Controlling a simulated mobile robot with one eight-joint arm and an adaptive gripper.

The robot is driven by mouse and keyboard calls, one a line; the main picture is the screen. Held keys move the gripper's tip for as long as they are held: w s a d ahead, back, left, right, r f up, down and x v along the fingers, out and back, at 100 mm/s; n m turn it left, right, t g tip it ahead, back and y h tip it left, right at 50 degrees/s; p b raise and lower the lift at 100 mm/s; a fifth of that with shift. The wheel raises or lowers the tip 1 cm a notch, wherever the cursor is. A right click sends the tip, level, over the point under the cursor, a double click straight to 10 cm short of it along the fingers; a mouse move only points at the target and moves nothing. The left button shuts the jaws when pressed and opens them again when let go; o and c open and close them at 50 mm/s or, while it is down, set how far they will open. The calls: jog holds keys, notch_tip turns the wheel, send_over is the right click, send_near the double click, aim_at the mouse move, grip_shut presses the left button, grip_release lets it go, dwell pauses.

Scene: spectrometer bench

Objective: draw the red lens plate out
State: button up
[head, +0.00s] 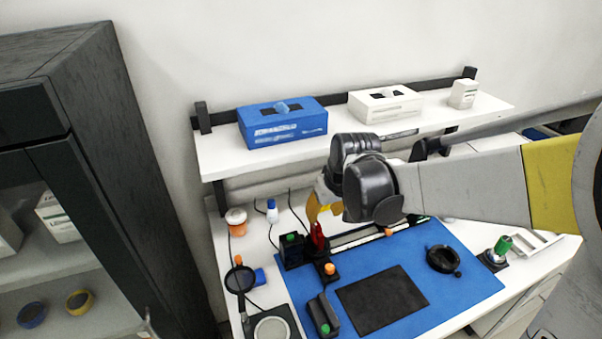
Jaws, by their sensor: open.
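The red lens plate (317,239) stands upright at the left end of a pale rail (362,237), near the back edge of the blue mat. My gripper (318,213), with yellow fingers, hangs just above the red plate, at its upper side. It is open. My wrist and forearm hide part of the bench behind it, and I cannot tell from this view whether a finger touches the plate.
A black block with a green knob (290,251) stands left of the plate, and an orange-topped post (329,271) in front. A magnifier (240,281) stands front left. A white shelf (225,158) overhangs the bench. A black pad (381,303) lies on the blue mat (440,318).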

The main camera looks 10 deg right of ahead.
aim_at(318, 224)
jog(key=b+x, duration=0.2)
jog(key=x, duration=0.7)
grip_shut()
